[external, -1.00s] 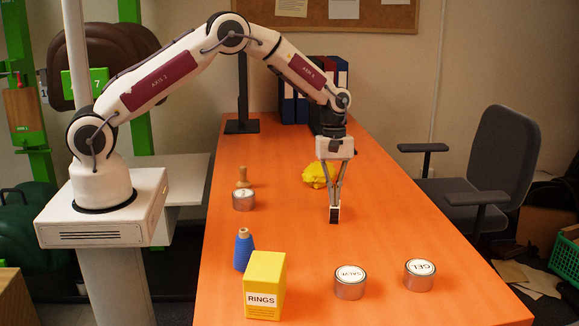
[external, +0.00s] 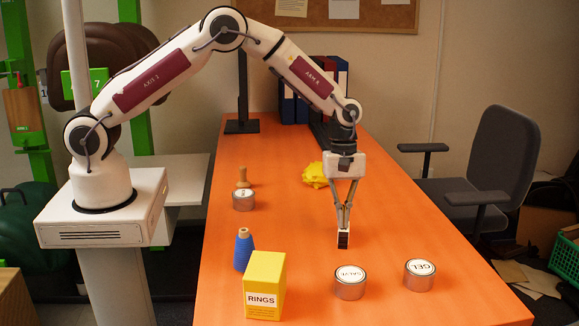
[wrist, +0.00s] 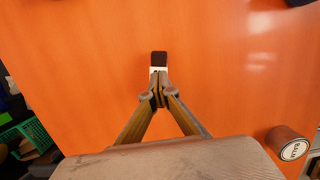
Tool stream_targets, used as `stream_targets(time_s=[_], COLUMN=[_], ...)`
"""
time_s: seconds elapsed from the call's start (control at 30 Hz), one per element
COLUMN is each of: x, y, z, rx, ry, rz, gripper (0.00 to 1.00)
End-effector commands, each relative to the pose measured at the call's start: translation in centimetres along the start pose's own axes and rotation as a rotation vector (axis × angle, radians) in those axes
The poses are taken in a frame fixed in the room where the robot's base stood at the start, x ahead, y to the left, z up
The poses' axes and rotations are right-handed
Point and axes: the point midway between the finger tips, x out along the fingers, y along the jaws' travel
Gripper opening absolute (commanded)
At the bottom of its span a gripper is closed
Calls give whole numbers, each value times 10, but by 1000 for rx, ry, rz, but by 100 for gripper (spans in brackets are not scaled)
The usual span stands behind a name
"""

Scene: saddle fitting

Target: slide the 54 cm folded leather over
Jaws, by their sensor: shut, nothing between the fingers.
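Whether the tips touch the table is unclear.
Another tin (external: 243,201) and a wooden piece (external: 243,178) stand at left. A BALM tin (wrist: 288,142) shows in the wrist view. Dark binders (external: 300,105) stand behind.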

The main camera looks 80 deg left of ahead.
Motion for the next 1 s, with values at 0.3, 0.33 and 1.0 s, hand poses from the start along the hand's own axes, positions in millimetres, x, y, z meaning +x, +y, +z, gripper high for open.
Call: stream_targets(time_s=[0.3, 0.33, 1.0], x=[-8, -9, -26], y=[-4, -4, -1], z=[26, 22, -62], rx=[-2, -4, -3], ry=[-2, -2, -1], rz=[-10, -11, -3], gripper=[0, 0, 0])
